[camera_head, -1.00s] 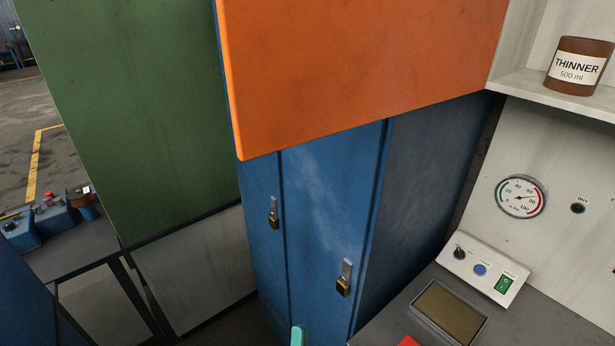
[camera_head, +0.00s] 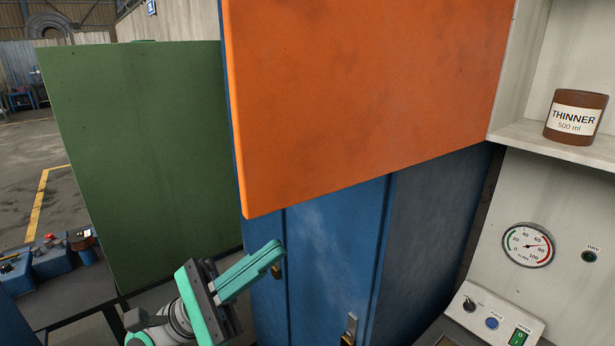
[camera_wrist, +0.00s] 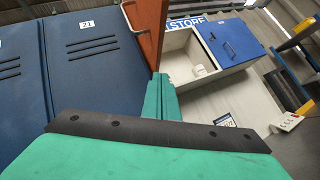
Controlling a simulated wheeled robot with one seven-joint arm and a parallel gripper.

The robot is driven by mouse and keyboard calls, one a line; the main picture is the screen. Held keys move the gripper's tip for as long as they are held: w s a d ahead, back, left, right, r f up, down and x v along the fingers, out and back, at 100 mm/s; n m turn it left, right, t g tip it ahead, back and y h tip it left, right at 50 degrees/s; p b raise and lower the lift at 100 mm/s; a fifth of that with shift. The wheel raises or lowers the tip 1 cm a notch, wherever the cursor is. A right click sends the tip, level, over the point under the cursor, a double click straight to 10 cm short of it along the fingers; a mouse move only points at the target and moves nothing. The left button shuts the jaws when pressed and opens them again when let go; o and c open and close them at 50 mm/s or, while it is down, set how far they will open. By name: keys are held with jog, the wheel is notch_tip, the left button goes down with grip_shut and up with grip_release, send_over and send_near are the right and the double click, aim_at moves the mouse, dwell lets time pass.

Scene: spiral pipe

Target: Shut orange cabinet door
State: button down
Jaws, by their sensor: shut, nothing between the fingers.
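The orange cabinet door (camera_head: 365,100) stands swung open across the upper middle of the head view, hiding most of what is behind it. In the wrist view the door (camera_wrist: 149,35) is seen nearly edge-on, with a pale handle on its left side. A white, open cabinet compartment (camera_wrist: 187,42) shows to its right, with a small white container inside. My teal gripper (camera_head: 274,253) is shut and empty, below the door's lower left corner in the head view. In the wrist view the gripper's fingers (camera_wrist: 158,83) point up toward the door's lower end; contact cannot be told.
Blue lockers (camera_head: 335,250) with padlocks stand behind my gripper. A green panel (camera_head: 140,150) is at left. At right, a brown thinner tin (camera_head: 575,117) sits on a shelf above a gauge (camera_head: 528,245) and a control box (camera_head: 492,318). A blue door (camera_wrist: 238,48) adjoins the open compartment.

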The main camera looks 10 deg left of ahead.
aim_at(312, 177)
jog(key=a+r+m+t+y, duration=0.1)
jog(key=a+r+m+y, duration=0.4)
jog(key=r+m+y, duration=0.55)
jog(key=d+n, duration=0.1)
jog(key=d, duration=0.3)
jog(key=w+d+r+h, duration=0.1)
jog(key=d, duration=0.2)
jog(key=d+n, duration=0.1)
jog(key=d, duration=0.3)
jog(key=shift+w+d+r+n+h, duration=0.3)
jog(key=shift+w+r+n+h, duration=0.05)
jog(key=shift+r, duration=0.05)
